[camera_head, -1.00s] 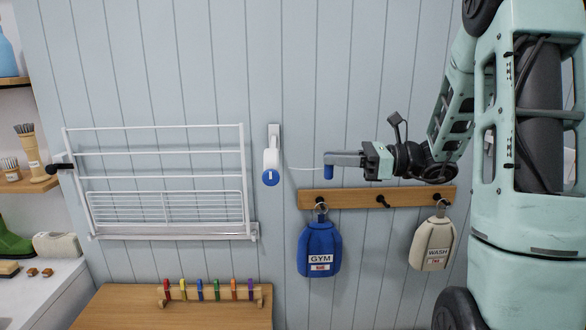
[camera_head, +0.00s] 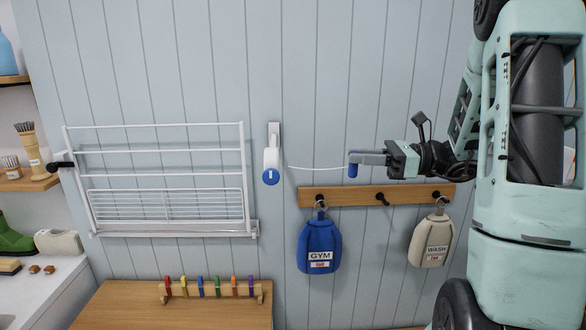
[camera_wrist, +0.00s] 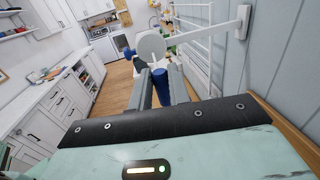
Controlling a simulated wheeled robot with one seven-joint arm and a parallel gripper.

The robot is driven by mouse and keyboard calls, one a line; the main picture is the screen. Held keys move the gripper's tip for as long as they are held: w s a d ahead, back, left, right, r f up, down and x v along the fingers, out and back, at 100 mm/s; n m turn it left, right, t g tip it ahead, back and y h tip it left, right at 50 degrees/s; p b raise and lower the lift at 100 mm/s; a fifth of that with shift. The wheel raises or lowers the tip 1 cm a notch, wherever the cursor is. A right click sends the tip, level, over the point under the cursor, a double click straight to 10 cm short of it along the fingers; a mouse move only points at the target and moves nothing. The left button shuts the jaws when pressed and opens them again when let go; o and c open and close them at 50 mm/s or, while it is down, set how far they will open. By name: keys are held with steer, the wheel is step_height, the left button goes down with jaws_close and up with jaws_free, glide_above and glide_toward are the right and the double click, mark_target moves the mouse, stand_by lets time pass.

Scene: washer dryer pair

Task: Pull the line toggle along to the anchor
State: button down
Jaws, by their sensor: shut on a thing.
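The line toggle (camera_head: 353,168) is a small blue cylinder, held between the fingertips of my gripper (camera_head: 366,158). It also shows blue between the two grey fingers in the wrist view (camera_wrist: 160,88). A thin white line (camera_head: 318,168) runs from the toggle left to the white reel (camera_head: 271,160) with a blue round face, fixed on the wall. The line sags slightly. The reel also shows ahead of the fingers in the wrist view (camera_wrist: 151,46). I cannot make out the anchor for certain.
A wooden peg rail (camera_head: 340,195) is below my gripper, with a blue GYM bag (camera_head: 319,240) and a cream WASH bag (camera_head: 433,238) hanging from it. A white drying rack (camera_head: 160,180) is on the wall left of the reel. The wall above the line is clear.

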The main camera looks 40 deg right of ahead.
steer(key=shift+w+d+p+v, duration=0.2)
steer(key=shift+p+v, duration=0.2)
steer(key=shift+v, duration=1.45)
steer(key=shift+w+d+p+v, duration=0.2)
steer(key=shift+p+v, duration=0.15)
steer(key=shift+v, duration=1.5)
steer(key=shift+w+d+p+v, duration=0.2)
steer(key=shift+p+v, duration=0.2)
steer(key=shift+v, duration=1.4)
steer(key=shift+w+d+p+v, duration=0.15)
steer(key=shift+p+v, duration=0.2)
steer(key=shift+v, duration=0.85)
steer(key=shift+w+d+p+v, duration=0.1)
steer(key=shift+p+v, duration=0.25)
steer(key=shift+v, duration=0.85)
steer(key=shift+w+d+p+v, duration=0.15)
steer(key=shift+p+v, duration=0.2)
steer(key=shift+v, duration=0.85)
steer(key=p+v, duration=0.2)
steer(key=v, duration=0.1)
steer(key=shift+w+d+r, duration=0.15)
steer(key=shift+r, duration=0.05)
steer(key=shift+s+d+f+p, duration=0.2)
steer(key=shift+s+d+p, duration=0.25)
steer(key=shift+d+p, duration=0.15)
steer(key=shift+d, duration=0.1)
